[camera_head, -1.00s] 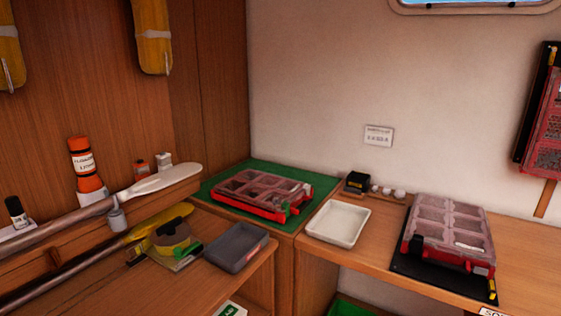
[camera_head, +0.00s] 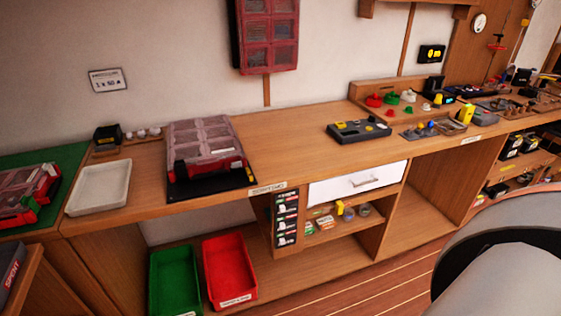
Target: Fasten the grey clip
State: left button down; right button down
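I cannot make out a grey clip in this view. A red organiser case (camera_head: 204,139) with a clear, compartmented lid lies on a black mat on the bench, left of centre. Its latches are too small to read as fastened or loose. A second red case (camera_head: 22,194) lies on a green mat (camera_head: 56,165) at the left edge, partly cut off. A third red case (camera_head: 268,35) hangs on the wall. Neither gripper is in view.
A white tray (camera_head: 75,207) sits between the bench cases. A dark grey device (camera_head: 358,130) and small coloured parts stand further right. The bench between case and device is clear.

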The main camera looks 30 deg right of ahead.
aim_at(237, 164)
jog(key=z, duration=0.7)
